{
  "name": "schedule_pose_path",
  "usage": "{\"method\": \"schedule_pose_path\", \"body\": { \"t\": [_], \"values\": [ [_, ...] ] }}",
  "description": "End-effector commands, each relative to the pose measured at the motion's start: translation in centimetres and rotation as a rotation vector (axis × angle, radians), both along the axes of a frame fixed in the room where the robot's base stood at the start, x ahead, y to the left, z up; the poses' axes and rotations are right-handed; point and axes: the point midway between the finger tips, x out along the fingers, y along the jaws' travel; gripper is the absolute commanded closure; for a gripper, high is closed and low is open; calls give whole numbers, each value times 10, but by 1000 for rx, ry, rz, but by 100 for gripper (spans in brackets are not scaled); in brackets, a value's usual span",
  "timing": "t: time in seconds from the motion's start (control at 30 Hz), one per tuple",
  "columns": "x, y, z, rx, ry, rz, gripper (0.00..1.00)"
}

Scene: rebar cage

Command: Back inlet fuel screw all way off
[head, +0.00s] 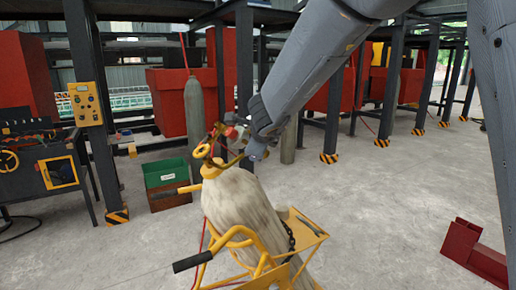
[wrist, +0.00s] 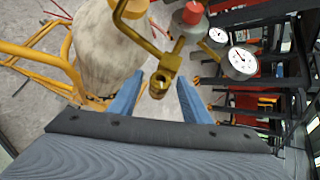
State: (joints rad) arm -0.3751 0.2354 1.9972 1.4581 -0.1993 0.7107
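A weathered gas cylinder (head: 245,205) stands tilted on a yellow cart, with brass valve parts and a red knob (wrist: 193,13) at its top. In the wrist view, a brass fitting (wrist: 166,68) with a round, hollow end points toward me; it looks like the inlet fuel screw, but I cannot tell for sure. My gripper (wrist: 159,80) is open, its two blue fingers on either side of the fitting's end with gaps showing. Whether the fingers reach its depth is unclear. In the head view my gripper (head: 256,150) is beside the cylinder's top, and its fingers are hard to make out.
Two pressure gauges (wrist: 241,60) sit right of the fitting. The yellow cart (head: 262,268) has a handle and chain. A green crate (head: 166,172) stands behind left, and a grey cylinder (head: 194,115) behind it. A red steel piece (head: 474,250) lies right; the floor between is clear.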

Motion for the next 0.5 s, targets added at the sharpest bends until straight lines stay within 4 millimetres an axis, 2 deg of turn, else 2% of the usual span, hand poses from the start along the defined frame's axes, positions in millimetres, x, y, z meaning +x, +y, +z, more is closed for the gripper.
{"method": "schedule_pose_path", "body": {
  "t": [0.27, 0.5],
  "values": [
    [-4, 0, 4, 1, -1, -1, 57],
    [-32, -3, 26, 2, -2, 1, 57]
  ]
}}
